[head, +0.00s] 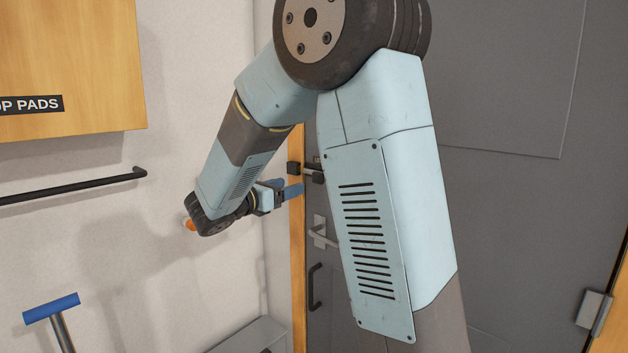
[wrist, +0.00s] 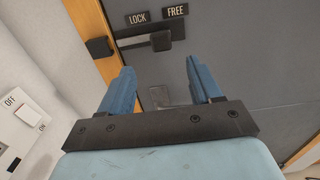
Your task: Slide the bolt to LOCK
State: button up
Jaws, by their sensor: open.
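The bolt (wrist: 132,42) is a pale rod with a dark knob (wrist: 161,41), mounted on a dark plate on the grey door. In the wrist view, the LOCK label (wrist: 137,18) is above left of the knob and the FREE label (wrist: 175,11) above right. A dark keeper block (wrist: 98,47) sits on the wooden frame left of the rod; whether the rod enters it is unclear. My gripper (wrist: 164,74) is open and empty, its blue fingers apart, below the knob in the picture. In the head view, my gripper (head: 294,190) is just below the bolt (head: 312,173), partly hidden by my arm.
A lever handle (head: 320,233) and a dark pull handle (head: 315,287) are lower on the door. The wooden door frame (head: 297,240) meets the white wall. A switch plate (wrist: 18,122) is on the wall. A black rail (head: 70,187) and wooden cabinet (head: 75,75) are left.

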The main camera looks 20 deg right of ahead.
aim_at(316, 178)
jog(key=x, duration=1.1)
grip_shut()
dwell(0.4)
